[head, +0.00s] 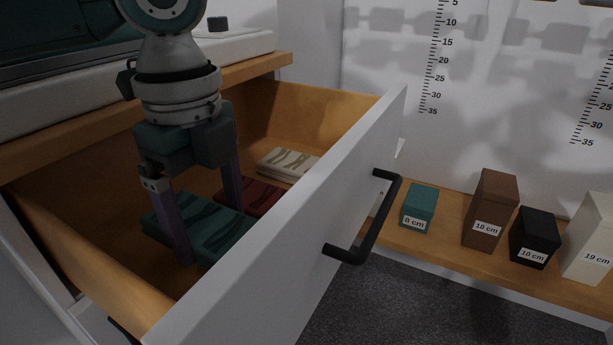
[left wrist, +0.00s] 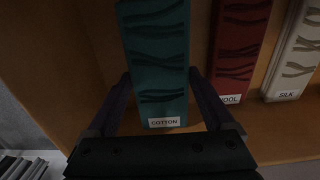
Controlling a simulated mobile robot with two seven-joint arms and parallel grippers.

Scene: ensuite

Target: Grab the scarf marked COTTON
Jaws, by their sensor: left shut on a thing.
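The teal scarf (head: 204,222) is folded flat in the open drawer. In the left wrist view the teal scarf (left wrist: 156,60) bears a white label reading COTTON. My left gripper (head: 211,236) reaches down into the drawer with one finger on each side of this scarf, shut on it. In the left wrist view the fingers of my left gripper (left wrist: 162,95) flank the scarf. A dark red scarf (head: 250,193), with a partly hidden label ending in OOL, lies beside it. A cream scarf (head: 287,164) marked SILK lies beyond. My right gripper is not in view.
The drawer's white front (head: 290,225) with its black handle (head: 375,225) stands to the right of my left gripper. Teal (head: 419,208), brown (head: 490,210), black (head: 535,238) and white (head: 590,240) boxes with centimetre labels stand on a wooden ledge at the right.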

